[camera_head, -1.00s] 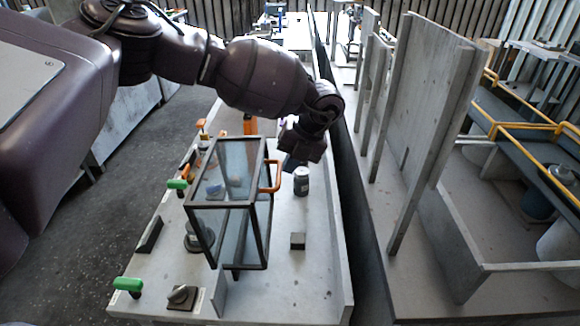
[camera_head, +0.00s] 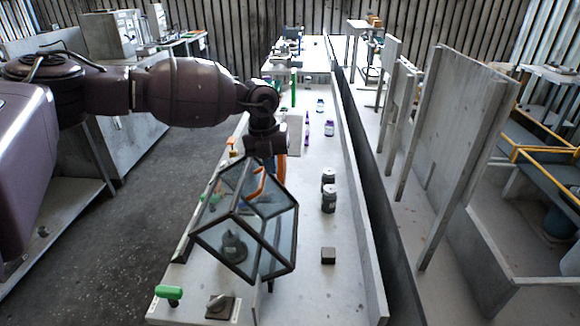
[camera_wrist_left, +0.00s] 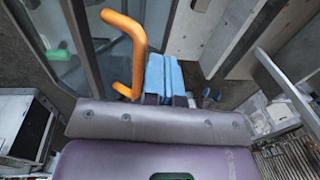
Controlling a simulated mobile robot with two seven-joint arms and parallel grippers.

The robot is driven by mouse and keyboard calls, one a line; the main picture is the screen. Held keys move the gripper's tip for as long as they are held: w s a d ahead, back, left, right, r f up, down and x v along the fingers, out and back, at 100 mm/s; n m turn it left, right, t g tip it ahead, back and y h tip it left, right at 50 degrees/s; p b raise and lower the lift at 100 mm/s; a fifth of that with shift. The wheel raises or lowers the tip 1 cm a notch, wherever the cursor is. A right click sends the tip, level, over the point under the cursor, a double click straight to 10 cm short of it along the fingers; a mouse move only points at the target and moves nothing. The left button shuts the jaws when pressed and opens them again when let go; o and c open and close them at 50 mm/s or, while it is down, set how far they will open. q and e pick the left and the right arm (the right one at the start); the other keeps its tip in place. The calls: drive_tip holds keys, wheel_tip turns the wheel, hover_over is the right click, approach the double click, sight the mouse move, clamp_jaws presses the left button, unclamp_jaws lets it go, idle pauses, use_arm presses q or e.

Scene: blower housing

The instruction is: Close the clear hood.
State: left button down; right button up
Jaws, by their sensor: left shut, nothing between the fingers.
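The clear hood (camera_head: 262,245) is a box of glassy panes in a dark frame. It stands tilted on a corner over the bench, not flat on it. Its orange handle (camera_head: 260,184) is on the upper side. A dark flask-like object (camera_head: 233,246) shows through the panes. My left gripper (camera_head: 267,162) is just above and behind the handle, its fingertips partly hidden by the hood. In the left wrist view the blue fingertips (camera_wrist_left: 165,74) are together and empty, with the orange handle (camera_wrist_left: 136,52) just left of them. I cannot tell whether they touch.
Dark jars (camera_head: 329,198) and a small dark block (camera_head: 328,256) stand on the bench right of the hood. A green-handled clamp (camera_head: 168,293) sits at the front left. A low wall (camera_head: 374,265) runs along the bench's right edge. Upright grey panels (camera_head: 450,140) stand farther right.

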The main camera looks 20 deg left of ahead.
sight(231, 180)
use_arm(q)
drive_tip(key=s+a+f+h, duration=0.1)
drive_tip(key=a, duration=0.2)
drive_tip(key=s+a+f+t+h+b, duration=0.1)
drive_tip(key=a+h, duration=0.1)
drive_tip(key=a, duration=0.2)
drive_tip(key=s+a+f+h+b, duration=0.1)
drive_tip(key=a, duration=0.3)
drive_tip(key=shift+s+a+h, duration=0.15)
drive_tip(key=shift+h, duration=0.25)
drive_tip(key=s+a+f+t+h+b, duration=0.2)
drive_tip(key=s+a+f+h+b, duration=0.1)
drive_tip(key=a+f+h+b, duration=0.3)
drive_tip(key=a+f, duration=0.2)
drive_tip(key=a, duration=0.2)
drive_tip(key=shift+f, duration=0.15)
use_arm(e)
wheel_tip(231, 180, down, 8)
drive_tip(key=shift+f, duration=0.2)
drive_tip(key=shift+s+f+g, duration=0.15)
drive_tip(key=shift+f+g, duration=0.05)
drive_tip(key=shift+g, duration=0.1)
